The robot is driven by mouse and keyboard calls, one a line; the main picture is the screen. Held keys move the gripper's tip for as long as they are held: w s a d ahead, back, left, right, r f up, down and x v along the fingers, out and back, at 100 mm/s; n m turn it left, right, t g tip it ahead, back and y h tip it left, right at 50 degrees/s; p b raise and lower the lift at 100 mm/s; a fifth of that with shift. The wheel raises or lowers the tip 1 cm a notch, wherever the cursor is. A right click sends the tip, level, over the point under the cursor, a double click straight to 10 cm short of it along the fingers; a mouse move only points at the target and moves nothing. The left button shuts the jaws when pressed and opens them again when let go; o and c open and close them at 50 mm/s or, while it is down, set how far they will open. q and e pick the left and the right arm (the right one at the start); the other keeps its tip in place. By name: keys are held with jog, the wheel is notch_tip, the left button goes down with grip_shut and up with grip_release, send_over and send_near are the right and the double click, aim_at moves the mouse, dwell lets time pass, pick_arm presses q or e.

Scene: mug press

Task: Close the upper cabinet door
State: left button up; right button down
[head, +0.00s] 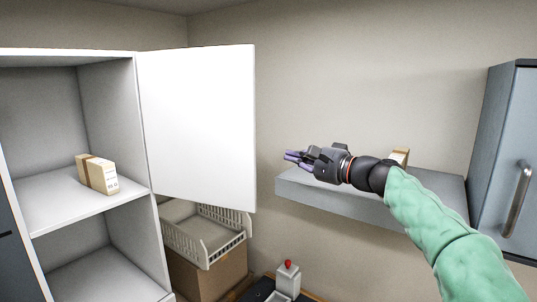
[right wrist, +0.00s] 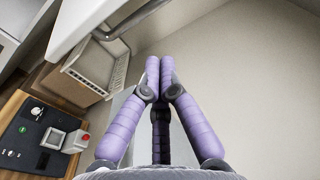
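The upper cabinet door (head: 198,120) is a flat white panel. It stands wide open, attached at its left edge to the right side of the white cabinet (head: 118,125). Part of a white panel, apparently this door, shows at the top left of the right wrist view (right wrist: 82,22), with a grey bar, probably its handle (right wrist: 130,22). My right gripper (head: 289,157) is to the right of the door's free edge and appears apart from it. Its purple fingers (right wrist: 160,66) are together at the tips with nothing visible between them. My left gripper is not in view.
A small box (head: 97,174) sits on the cabinet shelf. A white basket (head: 205,240) on a cardboard box (head: 212,277) stands below the door. A grey wall shelf (head: 335,195) lies under my right forearm. A grey-blue cabinet (head: 510,150) stands at the right.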

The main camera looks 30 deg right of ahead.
jog(key=w+a+p, duration=0.3)
jog(key=w+a, duration=0.3)
dwell(0.6)
jog(key=shift+a+f, duration=0.1)
